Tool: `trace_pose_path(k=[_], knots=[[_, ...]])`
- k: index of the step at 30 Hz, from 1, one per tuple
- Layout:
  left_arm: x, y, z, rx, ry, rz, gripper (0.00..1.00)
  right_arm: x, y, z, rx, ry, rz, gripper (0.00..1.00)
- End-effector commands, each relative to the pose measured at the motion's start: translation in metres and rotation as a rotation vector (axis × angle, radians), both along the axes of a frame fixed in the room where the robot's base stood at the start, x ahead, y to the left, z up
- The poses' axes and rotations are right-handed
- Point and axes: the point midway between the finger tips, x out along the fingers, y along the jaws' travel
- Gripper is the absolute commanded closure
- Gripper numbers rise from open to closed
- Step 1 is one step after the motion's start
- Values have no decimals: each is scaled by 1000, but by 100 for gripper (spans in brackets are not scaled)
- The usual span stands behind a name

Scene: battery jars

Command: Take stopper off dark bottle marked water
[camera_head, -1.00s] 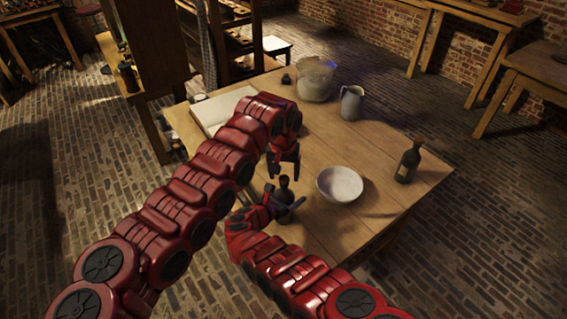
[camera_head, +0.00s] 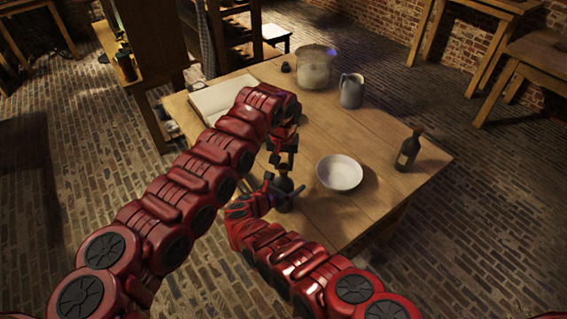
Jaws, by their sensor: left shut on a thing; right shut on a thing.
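A dark bottle (camera_head: 284,187) stands upright near the table's front left edge. My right gripper (camera_head: 280,194) is shut around its body from the side. My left gripper (camera_head: 283,170) points down from above and is shut at the bottle's top, on the stopper. The stopper itself is hidden between the fingers, so I cannot tell whether it sits in the neck. The label on this bottle cannot be read. A second dark bottle (camera_head: 408,151) with a pale label stands upright at the table's right side.
A white bowl (camera_head: 339,173) is just right of the held bottle. A grey jug (camera_head: 351,91), a large jar (camera_head: 314,69) and an open book (camera_head: 219,103) are at the back of the wooden table (camera_head: 385,125). The table's middle is clear.

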Motion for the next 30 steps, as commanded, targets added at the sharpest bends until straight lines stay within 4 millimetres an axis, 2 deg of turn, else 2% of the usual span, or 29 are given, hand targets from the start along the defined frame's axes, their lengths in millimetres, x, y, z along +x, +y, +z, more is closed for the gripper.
trace_pose_path(k=[21, 30], knots=[[0, 1, 1, 1, 0, 1, 100, 0, 0, 0, 0, 0, -1, 100], [1, 0, 9, 0, -2, 1, 100, 0, 0, 0, 0, 0, -1, 100]])
